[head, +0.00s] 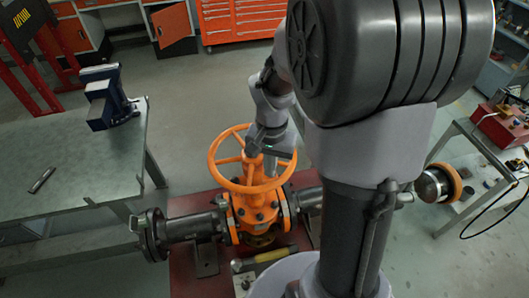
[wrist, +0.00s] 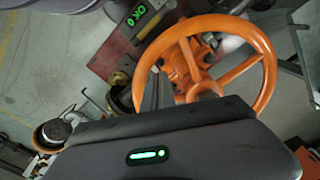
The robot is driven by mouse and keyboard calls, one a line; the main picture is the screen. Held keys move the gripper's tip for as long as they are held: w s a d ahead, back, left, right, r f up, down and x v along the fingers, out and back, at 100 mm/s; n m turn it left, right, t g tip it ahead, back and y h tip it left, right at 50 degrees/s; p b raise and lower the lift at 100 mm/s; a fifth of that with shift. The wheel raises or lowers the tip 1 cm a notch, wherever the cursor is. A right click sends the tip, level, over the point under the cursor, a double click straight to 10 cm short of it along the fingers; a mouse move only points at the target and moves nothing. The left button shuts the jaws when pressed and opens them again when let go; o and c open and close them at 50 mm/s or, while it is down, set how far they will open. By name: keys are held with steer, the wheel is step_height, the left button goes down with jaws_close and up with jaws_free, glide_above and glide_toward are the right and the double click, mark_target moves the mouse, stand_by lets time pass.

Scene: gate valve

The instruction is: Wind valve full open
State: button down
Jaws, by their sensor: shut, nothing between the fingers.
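The orange handwheel (head: 213,162) sits flat on top of the orange gate valve body (head: 255,212). My gripper (head: 268,152) is over the wheel's far right part, within or just above the rim. It is shut with nothing in it. In the wrist view the spoked handwheel (wrist: 265,75) fills the upper right, beyond the dark gripper housing. My fingers are mostly hidden there, and I cannot tell whether they touch the rim or a spoke.
Dark flanged pipes (head: 190,228) run from both sides of the valve over a red base plate (head: 185,285). A workbench (head: 80,165) with a blue vise (head: 105,97) stands left. A cart (head: 478,140) stands right. Open floor lies behind the valve.

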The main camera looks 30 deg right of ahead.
mark_target(282, 162)
step_height(282, 162, down, 4)
steer(key=b, duration=0.3)
stand_by(0.3)
steer(key=d, duration=0.1)
steer(key=w+d, duration=0.1)
steer(key=d, duration=0.1)
steer(key=w+d+p, duration=0.1)
steer(key=d, duration=0.1)
steer(key=w+d+p, duration=0.1)
steer(key=w, duration=0.2)
steer(key=w+p, duration=0.1)
steer(key=w, duration=0.3)
steer(key=w+d+p, duration=0.1)
steer(key=w, duration=0.2)
steer(key=shift+w+d, duration=0.35)
steer(key=shift+w+a, duration=0.15)
steer(key=shift+w, duration=0.2)
